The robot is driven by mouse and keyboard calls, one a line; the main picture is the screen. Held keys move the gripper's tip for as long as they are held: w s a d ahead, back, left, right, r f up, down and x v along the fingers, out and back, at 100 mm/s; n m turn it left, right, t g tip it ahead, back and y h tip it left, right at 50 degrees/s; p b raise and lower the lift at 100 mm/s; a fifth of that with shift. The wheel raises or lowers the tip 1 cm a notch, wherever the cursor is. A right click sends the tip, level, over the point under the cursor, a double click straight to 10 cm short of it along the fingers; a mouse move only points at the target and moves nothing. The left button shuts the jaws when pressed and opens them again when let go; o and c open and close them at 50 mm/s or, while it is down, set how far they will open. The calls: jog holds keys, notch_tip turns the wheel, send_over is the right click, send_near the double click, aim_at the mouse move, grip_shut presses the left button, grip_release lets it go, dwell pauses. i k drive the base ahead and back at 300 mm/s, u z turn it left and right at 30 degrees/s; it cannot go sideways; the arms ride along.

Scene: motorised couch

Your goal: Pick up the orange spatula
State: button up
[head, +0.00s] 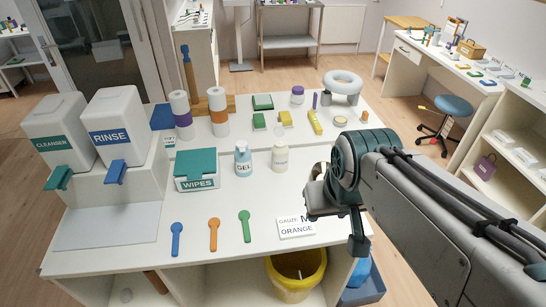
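The orange spatula (213,235) lies flat near the front edge of the white table, between a blue spatula (177,240) on its left and a green spatula (245,226) on its right. It is in full view with nothing on it. My gripper (336,225) hangs over the right part of the table, to the right of all three spatulas and apart from them. I see nothing held in it. The arm hides part of it, and the gap between its fingers is not clear.
A label card (297,227) lies between the green spatula and my gripper. Behind the spatulas stand a wipes box (195,170), a gel bottle (243,160) and a cream bottle (280,157). Dispensers (115,125) stand at the left. A yellow bin (296,275) is below the front edge.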

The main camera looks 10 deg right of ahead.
aim_at(214, 223)
jog(key=u, duration=0.55)
jog(key=k, duration=0.65)
jog(key=u, duration=0.6)
jog(key=i, duration=1)
jog(key=z, duration=0.45)
